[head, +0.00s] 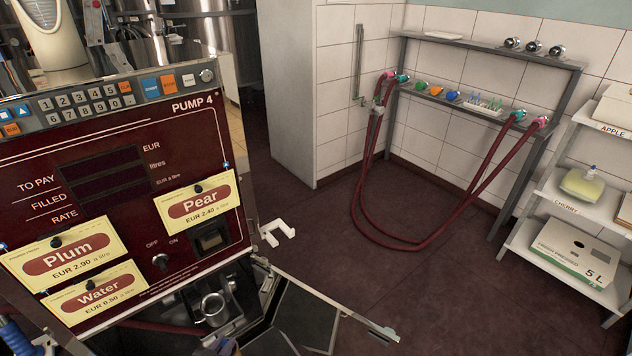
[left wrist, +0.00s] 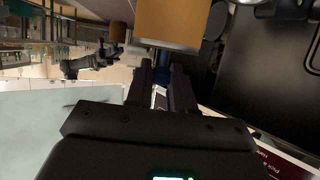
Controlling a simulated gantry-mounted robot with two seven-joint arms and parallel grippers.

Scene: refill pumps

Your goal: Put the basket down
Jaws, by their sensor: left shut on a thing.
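My left gripper (left wrist: 165,75) shows in the left wrist view, its two dark fingers close together. They are shut on a small blue part (left wrist: 163,58), mostly hidden between them. A tan block-like thing (left wrist: 180,22) lies just beyond the fingertips; I cannot tell whether it joins the blue part. I cannot make out a basket clearly in either view. In the head view the left gripper is hard to make out at the bottom edge. My right gripper is not seen.
The dark red PUMP 4 panel (head: 125,205) fills the left, with a metal ring fitting (head: 213,306) below it. A white bracket (head: 277,232) sticks out at its side. Red hoses (head: 400,243) hang from a wall rack. White shelves (head: 528,238) stand right. The middle floor is clear.

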